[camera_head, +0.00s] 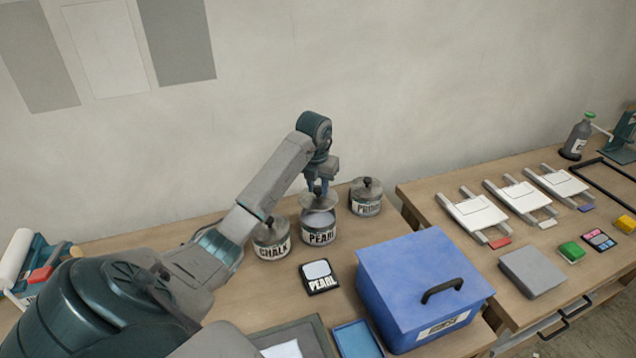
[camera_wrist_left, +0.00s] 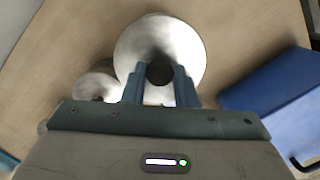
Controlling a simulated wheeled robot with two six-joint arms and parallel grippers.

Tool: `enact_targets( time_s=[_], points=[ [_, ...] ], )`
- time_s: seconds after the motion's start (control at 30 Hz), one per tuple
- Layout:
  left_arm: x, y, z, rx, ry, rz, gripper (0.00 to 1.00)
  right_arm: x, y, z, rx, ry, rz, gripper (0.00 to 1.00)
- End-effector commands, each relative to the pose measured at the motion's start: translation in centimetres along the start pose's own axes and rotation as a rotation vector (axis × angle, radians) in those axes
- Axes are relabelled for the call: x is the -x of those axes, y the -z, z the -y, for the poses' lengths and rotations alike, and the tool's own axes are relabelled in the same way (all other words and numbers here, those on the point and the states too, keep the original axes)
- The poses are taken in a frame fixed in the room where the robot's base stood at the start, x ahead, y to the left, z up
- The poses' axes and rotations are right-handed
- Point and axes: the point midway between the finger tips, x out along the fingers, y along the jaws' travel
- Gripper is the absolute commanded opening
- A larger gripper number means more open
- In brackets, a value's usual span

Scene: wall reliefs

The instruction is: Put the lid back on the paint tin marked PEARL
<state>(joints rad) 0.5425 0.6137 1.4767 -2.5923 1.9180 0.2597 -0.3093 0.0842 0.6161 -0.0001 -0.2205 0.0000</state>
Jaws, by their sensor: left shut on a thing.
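The paint tin marked PEARL (camera_head: 319,237) stands upright between two other tins, with its label facing me and pale contents showing at its top. My left gripper (camera_head: 318,189) is directly above it, shut on the dark knob of a round metal lid (camera_head: 333,203). The lid appears raised above the rim, with a gap at its front; its exact height and centring are hard to judge. In the left wrist view, the lid (camera_wrist_left: 188,50) is a bright disc, its knob between the fingertips (camera_wrist_left: 160,80). The lid hides the tin below there. My right gripper is not in view.
A lidded tin marked CHALK (camera_head: 271,250) stands close on the left, another lidded tin (camera_head: 367,203) on the right. A PEARL card (camera_head: 319,284) lies in front. A blue box (camera_head: 410,270) with a black handle stands front right. The wall (camera_head: 300,60) is close behind.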

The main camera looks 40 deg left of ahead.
Motion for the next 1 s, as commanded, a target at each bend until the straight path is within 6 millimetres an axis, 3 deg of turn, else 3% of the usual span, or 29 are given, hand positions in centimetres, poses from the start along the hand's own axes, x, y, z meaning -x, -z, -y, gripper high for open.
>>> enact_targets(
  time_s=[0.23, 0.5, 1.0],
  points=[
    [-2.7, 0.4, 0.0, 0.0, -0.001, -0.002, 0.04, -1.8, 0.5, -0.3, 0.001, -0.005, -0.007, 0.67],
    [-4.9, 0.6, 0.0, 0.0, -0.001, -0.001, 0.04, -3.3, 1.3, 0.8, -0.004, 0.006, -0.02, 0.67],
    [-5.2, 0.7, 0.0, 0.0, 0.0, -0.001, 0.04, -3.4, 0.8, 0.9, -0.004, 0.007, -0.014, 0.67]
  ],
)
